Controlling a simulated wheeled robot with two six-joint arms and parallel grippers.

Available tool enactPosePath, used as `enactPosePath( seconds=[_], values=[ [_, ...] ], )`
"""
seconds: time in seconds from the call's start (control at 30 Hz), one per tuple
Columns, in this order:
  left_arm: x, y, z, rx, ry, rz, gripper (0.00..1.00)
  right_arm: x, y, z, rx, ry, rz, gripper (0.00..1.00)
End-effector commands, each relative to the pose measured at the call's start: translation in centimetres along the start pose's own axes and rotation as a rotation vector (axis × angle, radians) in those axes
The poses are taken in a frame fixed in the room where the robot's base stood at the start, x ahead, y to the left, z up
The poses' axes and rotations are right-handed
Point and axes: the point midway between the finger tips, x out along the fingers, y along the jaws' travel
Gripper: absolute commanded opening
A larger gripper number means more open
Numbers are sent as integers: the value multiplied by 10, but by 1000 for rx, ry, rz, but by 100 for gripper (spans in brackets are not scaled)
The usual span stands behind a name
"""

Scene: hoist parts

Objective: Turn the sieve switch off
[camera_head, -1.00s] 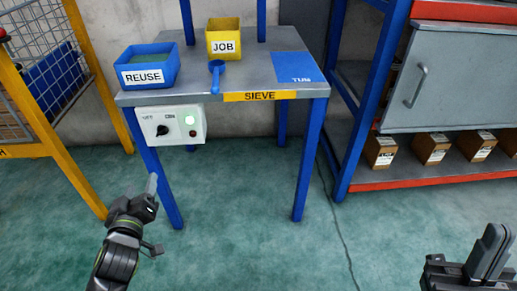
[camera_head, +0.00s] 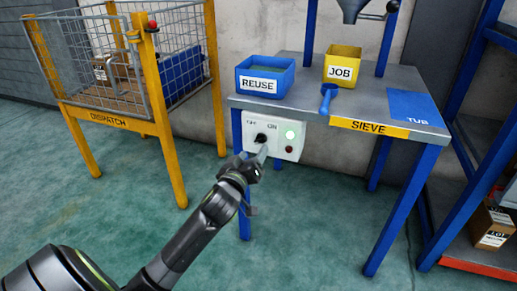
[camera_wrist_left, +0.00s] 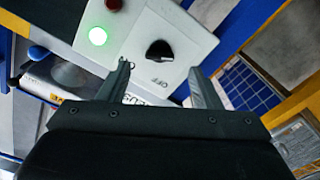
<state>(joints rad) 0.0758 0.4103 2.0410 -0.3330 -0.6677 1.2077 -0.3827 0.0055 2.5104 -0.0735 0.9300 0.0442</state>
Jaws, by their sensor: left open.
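The sieve switch box (camera_head: 275,140) is a white panel on the left of the sieve table's front. Its black knob (camera_head: 261,138) sits between OFF and ON labels; I cannot tell exactly where it points. The green lamp (camera_head: 290,134) glows, and a dark red button (camera_head: 289,150) is below it. My left gripper (camera_head: 258,165) is close in front of the box, just below the knob. In the left wrist view the gripper (camera_wrist_left: 160,70) is open and empty, and the knob (camera_wrist_left: 159,51) lies just beyond and between its fingertips, seemingly apart from them. My right gripper is out of view.
The sieve table (camera_head: 310,103) carries a blue REUSE bin (camera_head: 265,81), a yellow JOB bin (camera_head: 343,64), a blue scoop (camera_head: 327,98) and a blue TUB mat (camera_head: 415,106). A yellow DISPATCH cage (camera_head: 165,130) stands left. The floor between is clear.

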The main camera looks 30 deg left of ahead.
Motion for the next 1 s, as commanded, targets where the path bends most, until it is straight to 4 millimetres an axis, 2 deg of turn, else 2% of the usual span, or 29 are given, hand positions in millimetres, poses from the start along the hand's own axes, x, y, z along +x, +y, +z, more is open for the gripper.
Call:
enactPosePath(
  seconds=[0.1,0.3,0.5,0.73,0.77,1.0],
  values=[
    [22,-1,2,1,2,1,58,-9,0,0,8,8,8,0],
    [47,-1,1,1,0,1,58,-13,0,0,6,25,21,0],
    [56,0,0,1,0,0,58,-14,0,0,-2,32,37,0],
    [56,0,0,1,0,1,58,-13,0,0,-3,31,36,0],
    [56,0,0,1,0,1,57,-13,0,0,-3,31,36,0],
    [56,0,0,1,-1,0,25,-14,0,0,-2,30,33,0]
  ],
)
